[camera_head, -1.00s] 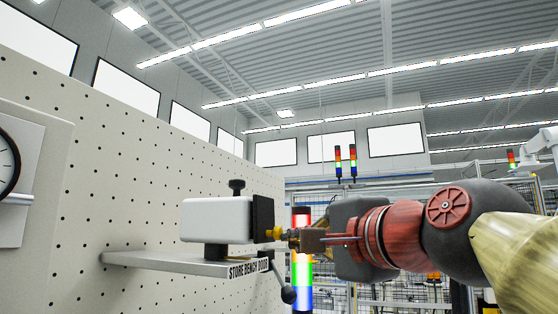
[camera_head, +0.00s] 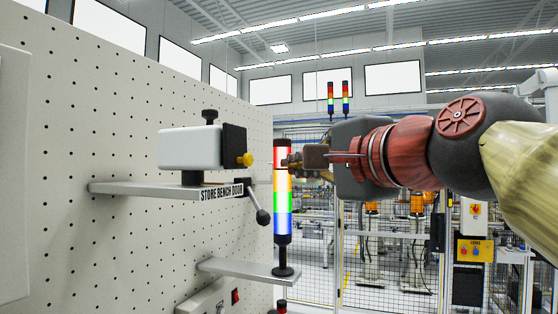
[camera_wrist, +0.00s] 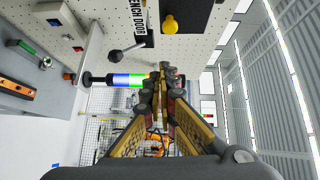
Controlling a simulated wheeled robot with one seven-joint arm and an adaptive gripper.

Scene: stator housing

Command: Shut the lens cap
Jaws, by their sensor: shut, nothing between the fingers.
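A white box-shaped camera body (camera_head: 190,149) sits on a wall shelf at the left of the head view. Its black square lens cap (camera_head: 233,140) stands at the right end, close against the body, with no clear gap visible. A yellow knob (camera_head: 246,160) sticks out of the cap's face. The cap (camera_wrist: 188,12) and knob (camera_wrist: 170,24) also show at the top of the wrist view. My gripper (camera_head: 288,161) is to the right of the knob, apart from it. Its fingers (camera_wrist: 167,76) are shut and empty.
The shelf (camera_head: 150,189) carries a label and a lever with a black ball (camera_head: 262,216) below the cap. A perforated wall (camera_head: 80,120) runs along the left.

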